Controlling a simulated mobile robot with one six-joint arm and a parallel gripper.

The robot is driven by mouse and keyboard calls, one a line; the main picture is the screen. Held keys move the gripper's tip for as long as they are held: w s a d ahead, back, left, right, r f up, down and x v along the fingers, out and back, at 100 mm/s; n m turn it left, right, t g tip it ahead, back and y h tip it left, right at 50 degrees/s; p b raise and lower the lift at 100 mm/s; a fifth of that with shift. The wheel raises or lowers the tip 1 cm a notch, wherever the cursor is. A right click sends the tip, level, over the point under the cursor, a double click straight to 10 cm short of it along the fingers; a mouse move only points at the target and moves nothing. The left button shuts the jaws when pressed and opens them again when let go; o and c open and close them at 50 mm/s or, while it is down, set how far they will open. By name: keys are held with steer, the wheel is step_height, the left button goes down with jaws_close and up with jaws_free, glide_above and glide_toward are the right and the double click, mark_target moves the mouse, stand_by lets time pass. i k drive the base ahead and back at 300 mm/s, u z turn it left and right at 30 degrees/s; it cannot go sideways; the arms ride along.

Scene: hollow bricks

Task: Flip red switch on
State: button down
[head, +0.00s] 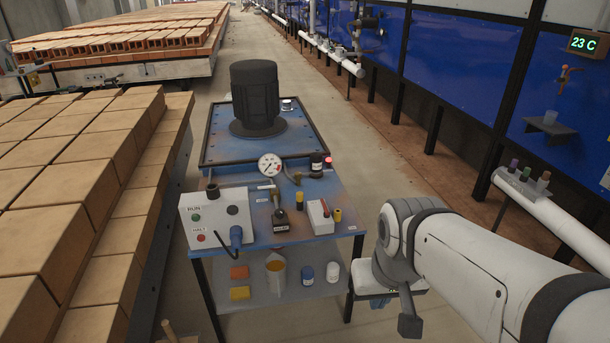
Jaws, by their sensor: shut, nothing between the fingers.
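The red switch (325,209) is a small red lever on a white box, on the right part of the blue machine's sloped top. The lever looks upright or slightly tilted; its exact setting is too small to tell. My gripper (409,322), dark grey, points downward at the end of my white arm, to the right of the machine and lower than the switch. It appears shut and empty, apart from the switch. A white control box (217,222) at the left carries RUN and HALT labels, with a green button above a red one.
A gauge (270,164), a yellow-topped knob (300,198) and a black valve (280,219) crowd around the switch. A dark motor (256,95) stands behind. Cups and jars sit on the lower shelf (260,304). Brick stacks (75,150) fill the left; the aisle behind is clear.

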mark_target(327, 214)
steer(key=z, duration=0.25)
steer(key=i, duration=1.4)
steer(key=u, duration=0.55)
